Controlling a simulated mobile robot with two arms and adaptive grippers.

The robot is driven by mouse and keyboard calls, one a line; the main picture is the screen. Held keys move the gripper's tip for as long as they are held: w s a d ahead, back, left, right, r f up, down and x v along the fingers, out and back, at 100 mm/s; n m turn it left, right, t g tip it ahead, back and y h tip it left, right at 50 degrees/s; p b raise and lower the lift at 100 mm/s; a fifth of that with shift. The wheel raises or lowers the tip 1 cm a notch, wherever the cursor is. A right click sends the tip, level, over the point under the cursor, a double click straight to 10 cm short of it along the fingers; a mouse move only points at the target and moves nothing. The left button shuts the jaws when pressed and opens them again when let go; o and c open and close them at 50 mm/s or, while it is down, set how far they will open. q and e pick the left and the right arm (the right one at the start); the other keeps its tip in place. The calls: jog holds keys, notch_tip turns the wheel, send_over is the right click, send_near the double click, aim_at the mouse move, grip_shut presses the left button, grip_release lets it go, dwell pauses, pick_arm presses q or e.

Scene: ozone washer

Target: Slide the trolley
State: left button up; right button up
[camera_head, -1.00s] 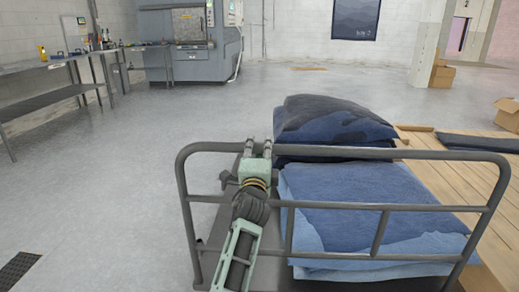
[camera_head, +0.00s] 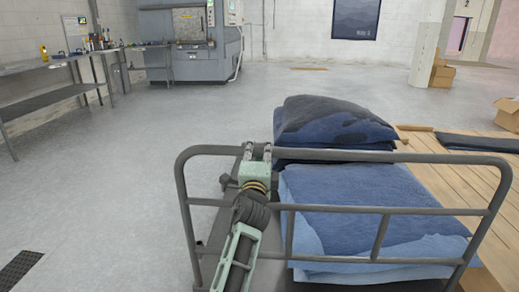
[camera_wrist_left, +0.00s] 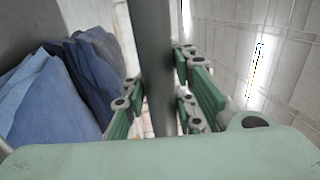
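The trolley is a grey metal cart with a tubular rail frame (camera_head: 400,209) at its near end, standing in the foreground of the head view. Folded blue cloth (camera_head: 360,192) lies stacked on it behind the rail. My left gripper (camera_head: 257,151) is at the top rail, left of the cloth, fingers pointing away. In the left wrist view a grey bar (camera_wrist_left: 155,70) runs between its green-padded fingers (camera_wrist_left: 160,105). The fingers look spread, with no clear contact on the bar. My right gripper is not in view.
A wooden pallet (camera_head: 445,181) and a cardboard box (camera_head: 507,114) are at the right. A metal table (camera_head: 50,90) stands along the left wall, and a grey machine (camera_head: 188,45) at the back.

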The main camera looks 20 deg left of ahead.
pick_arm(q)
jog(key=o, duration=0.4)
jog(key=shift+w+a+f, duration=0.1)
jog(key=shift+w+f, duration=0.1)
jog(key=shift+w, duration=0.1)
jog(key=shift+c, duration=0.2)
jog(key=shift+o, duration=0.6)
jog(key=shift+s+r, duration=0.1)
jog(key=shift+r, duration=0.05)
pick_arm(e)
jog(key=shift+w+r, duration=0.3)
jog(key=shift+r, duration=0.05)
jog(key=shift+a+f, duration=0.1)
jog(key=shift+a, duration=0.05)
pick_arm(q)
jog(key=v, duration=1.2)
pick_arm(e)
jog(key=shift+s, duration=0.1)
